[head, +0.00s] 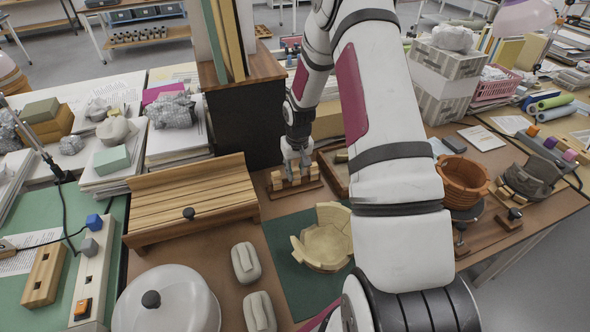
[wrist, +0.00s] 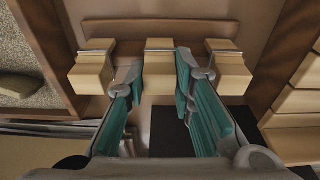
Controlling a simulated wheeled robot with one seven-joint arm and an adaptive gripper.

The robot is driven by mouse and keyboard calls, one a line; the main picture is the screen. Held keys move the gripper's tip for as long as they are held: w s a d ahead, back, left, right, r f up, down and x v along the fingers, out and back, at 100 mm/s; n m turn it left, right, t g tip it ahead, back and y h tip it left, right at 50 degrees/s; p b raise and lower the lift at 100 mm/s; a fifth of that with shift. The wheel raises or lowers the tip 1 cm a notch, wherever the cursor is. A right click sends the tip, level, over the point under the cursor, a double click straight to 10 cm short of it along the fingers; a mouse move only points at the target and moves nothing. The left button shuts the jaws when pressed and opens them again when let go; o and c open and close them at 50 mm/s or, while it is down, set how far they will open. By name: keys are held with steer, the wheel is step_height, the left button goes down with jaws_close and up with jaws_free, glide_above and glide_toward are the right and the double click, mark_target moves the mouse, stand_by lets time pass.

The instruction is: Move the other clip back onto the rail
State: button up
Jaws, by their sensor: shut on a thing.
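In the wrist view, my gripper (wrist: 161,82) has its two teal-padded fingers on either side of a pale wooden clip (wrist: 159,58) and is shut on it. This clip is level with two similar clips, one at left (wrist: 91,64) and one at right (wrist: 229,66), over the brown wooden rail (wrist: 158,28). I cannot tell whether the held clip bears on the rail. In the head view, my gripper (head: 296,168) is low over the rail (head: 297,190); the left clip (head: 276,180) and right clip (head: 315,171) flank it. The held clip is mostly hidden there.
A slatted wooden rack (head: 192,195) stands left of the rail, and a dark bookshelf block (head: 243,125) behind. A tan broken bowl (head: 325,243) lies in front on a green mat. An orange pot (head: 462,180) and a dark grey vessel (head: 535,178) stand at right.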

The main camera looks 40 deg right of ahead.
steer(key=o, duration=0.8)
steer(key=r, duration=0.4)
steer(key=s+r, duration=0.1)
steer(key=r, duration=0.6)
steer(key=shift+s+a+r, duration=0.3)
steer(key=shift+s+r, duration=0.05)
steer(key=shift+r, duration=0.05)
steer(key=shift+r, duration=0.1)
